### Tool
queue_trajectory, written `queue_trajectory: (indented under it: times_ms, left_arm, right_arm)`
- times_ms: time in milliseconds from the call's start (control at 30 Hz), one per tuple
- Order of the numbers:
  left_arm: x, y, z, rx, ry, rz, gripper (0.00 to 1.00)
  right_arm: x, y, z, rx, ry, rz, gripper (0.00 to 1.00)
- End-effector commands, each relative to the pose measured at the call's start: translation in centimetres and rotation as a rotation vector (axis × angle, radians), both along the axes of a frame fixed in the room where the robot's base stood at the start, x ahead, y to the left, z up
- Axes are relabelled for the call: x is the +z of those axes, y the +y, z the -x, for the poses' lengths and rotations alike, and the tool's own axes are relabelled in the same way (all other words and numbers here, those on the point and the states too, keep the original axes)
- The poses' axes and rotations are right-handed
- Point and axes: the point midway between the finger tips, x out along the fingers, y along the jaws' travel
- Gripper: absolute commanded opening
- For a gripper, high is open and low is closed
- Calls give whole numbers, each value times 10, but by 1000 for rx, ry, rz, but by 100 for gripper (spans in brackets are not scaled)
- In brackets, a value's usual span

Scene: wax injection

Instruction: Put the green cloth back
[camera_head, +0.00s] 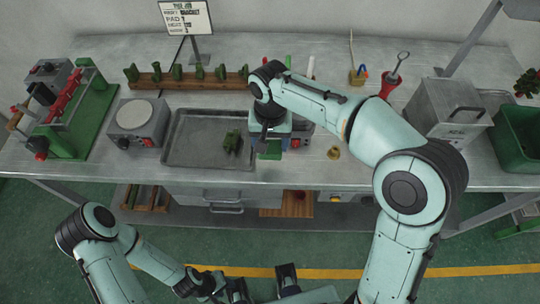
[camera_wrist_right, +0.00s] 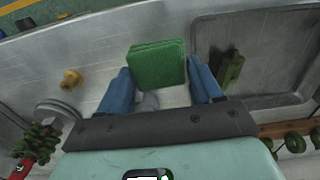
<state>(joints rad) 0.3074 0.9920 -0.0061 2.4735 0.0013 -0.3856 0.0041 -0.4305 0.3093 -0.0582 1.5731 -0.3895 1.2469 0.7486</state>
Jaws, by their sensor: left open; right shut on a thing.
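The green cloth (camera_wrist_right: 158,65) is a folded square between the two blue fingers of my right gripper (camera_wrist_right: 160,70) in the right wrist view. In the head view the cloth (camera_head: 270,151) shows just below my right gripper (camera_head: 272,140), over the table's front part, right of the metal tray. Whether it touches the tabletop, I cannot tell. My right gripper is shut on it. My left gripper (camera_head: 238,288) is open and low at the bottom of the head view, in front of the table and away from the cloth.
The metal tray (camera_head: 185,153) holds a green piece (camera_head: 232,142). A round-topped device (camera_head: 132,118) and green clamp machine (camera_head: 82,118) stand left. A small brass piece (camera_head: 334,153) lies right of my right gripper. A metal box (camera_head: 448,110) and green bin (camera_head: 518,135) stand far right.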

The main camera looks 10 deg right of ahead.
Motion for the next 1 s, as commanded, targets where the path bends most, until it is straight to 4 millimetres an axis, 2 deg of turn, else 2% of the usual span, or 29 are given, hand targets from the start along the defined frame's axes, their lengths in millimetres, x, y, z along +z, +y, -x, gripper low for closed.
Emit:
queue_trajectory:
  times_ms: [33,233,400,500,933,967,1000]
  left_arm:
    - [-2,0,1,0,1,0,43]
    - [-4,0,1,0,1,0,43]
    - [-8,0,2,0,2,0,43]
    - [-9,0,3,0,2,0,43]
    - [-12,0,4,0,3,0,43]
    - [-11,0,4,0,3,0,43]
    - [-11,0,3,0,3,0,43]
  right_arm:
    - [-10,0,1,0,2,1,36]
    - [-26,0,0,0,-1,0,36]
    - [-53,0,0,0,2,1,36]
    - [-62,0,0,0,-1,1,36]
    - [-68,0,0,0,-1,0,36]
    - [-68,0,0,0,-1,0,71]
    - [-68,0,0,0,-1,0,76]
